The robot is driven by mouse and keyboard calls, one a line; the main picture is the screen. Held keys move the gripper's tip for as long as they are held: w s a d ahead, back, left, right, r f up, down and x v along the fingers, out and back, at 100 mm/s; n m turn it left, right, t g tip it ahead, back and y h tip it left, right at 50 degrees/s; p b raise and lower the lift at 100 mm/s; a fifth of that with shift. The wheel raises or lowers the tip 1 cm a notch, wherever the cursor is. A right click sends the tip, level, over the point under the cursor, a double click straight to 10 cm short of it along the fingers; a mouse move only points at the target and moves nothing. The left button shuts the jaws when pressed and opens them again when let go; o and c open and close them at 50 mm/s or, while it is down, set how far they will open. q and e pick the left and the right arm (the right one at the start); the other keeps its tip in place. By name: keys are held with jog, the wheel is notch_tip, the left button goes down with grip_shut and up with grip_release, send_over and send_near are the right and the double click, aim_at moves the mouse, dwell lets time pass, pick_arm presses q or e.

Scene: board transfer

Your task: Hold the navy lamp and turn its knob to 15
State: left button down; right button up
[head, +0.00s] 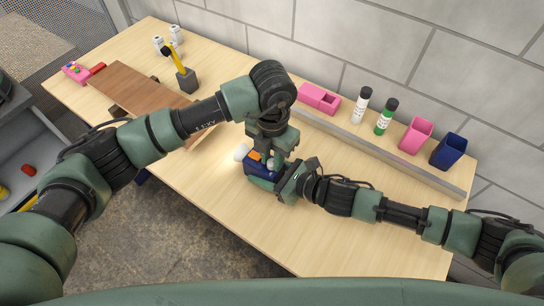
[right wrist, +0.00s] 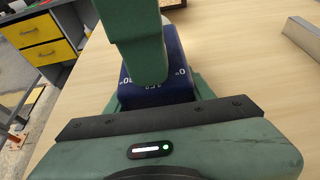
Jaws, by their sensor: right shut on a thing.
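The navy lamp (head: 249,165) stands on the wooden table, with a white bulb-like end (head: 241,152) at its left and an orange part (head: 255,156) on top. In the right wrist view its navy body (right wrist: 172,76) shows white dial marks, partly readable. My right gripper (head: 277,180) is shut on the lamp body from the right, a finger on each side. My left gripper (head: 268,150) points down over the lamp's top. A green part of it (right wrist: 142,60) covers the middle of the dial, so the knob and its setting are hidden. I cannot tell whether its fingers are closed.
A grey rail (head: 380,155) runs along the table's back. A brown board (head: 130,88) lies at left. The table's front right is clear.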

pick_arm(q)
jog(key=shift+m, duration=0.4)
jog(key=m, duration=0.5)
jog(key=shift+w+r, duration=0.1)
jog(key=m, duration=0.5)
jog(key=shift+m, duration=0.4)
pick_arm(e)
jog(key=shift+f, duration=0.1)
pick_arm(q)
jog(key=c, duration=1.5)
grip_release()
